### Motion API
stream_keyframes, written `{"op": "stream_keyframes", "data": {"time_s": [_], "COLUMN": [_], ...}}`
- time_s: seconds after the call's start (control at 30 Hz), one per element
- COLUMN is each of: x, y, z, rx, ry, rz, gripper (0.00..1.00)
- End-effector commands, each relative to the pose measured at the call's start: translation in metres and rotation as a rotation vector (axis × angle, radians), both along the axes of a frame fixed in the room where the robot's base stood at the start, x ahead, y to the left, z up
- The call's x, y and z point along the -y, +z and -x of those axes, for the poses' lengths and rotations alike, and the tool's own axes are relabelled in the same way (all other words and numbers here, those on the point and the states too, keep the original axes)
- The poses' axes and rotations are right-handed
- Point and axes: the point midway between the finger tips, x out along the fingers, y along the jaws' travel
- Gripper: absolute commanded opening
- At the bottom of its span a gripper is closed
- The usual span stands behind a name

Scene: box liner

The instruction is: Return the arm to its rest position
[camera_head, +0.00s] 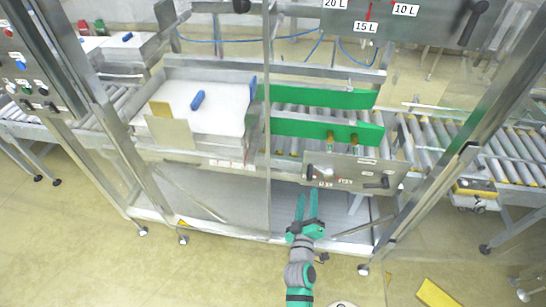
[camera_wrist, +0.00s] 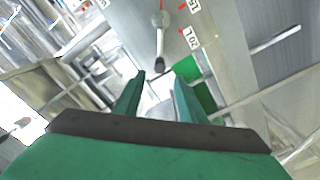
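My arm reaches up from the bottom of the head view. My gripper (camera_head: 307,195) is green, with its two fingers apart and nothing between them. It is in front of the machine frame, below the lower metal panel (camera_head: 350,172) with its handles, and looks apart from it. In the wrist view the two green fingers (camera_wrist: 159,78) also stand apart and empty. A dark-tipped lever (camera_wrist: 159,45) and a panel with litre labels (camera_wrist: 207,30) show beyond them.
A machine with metal posts (camera_head: 415,200) stands around the work area. Green guide rails (camera_head: 318,128) flank the roller conveyor (camera_head: 510,150). A white surface with blue handles (camera_head: 215,108) is at the left. A yellow object (camera_head: 436,293) lies on the floor at the lower right. The front floor is mostly open.

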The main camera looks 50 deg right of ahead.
Motion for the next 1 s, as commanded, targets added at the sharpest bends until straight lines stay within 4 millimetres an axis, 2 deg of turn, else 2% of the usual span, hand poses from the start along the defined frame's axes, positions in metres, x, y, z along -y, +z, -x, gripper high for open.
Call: {"op": "stream_keyframes", "data": {"time_s": [0.23,0.37,0.47,0.67,0.8,0.87,1.0], "x": [-0.002,-0.027,-0.069,-0.178,-0.250,-0.280,-0.343], "y": [-0.001,-0.008,-0.020,-0.037,-0.041,-0.040,-0.035], "z": [-0.001,-0.011,-0.023,-0.038,-0.034,-0.030,-0.013], "rx": [0.000,0.012,0.034,0.096,0.139,0.155,0.190], "ry": [0.005,0.053,0.133,0.332,0.461,0.514,0.627], "rz": [-0.001,-0.021,-0.060,-0.173,-0.265,-0.308,-0.412], "gripper": [0.37,0.37,0.37,0.37,0.37,0.37,0.37]}}
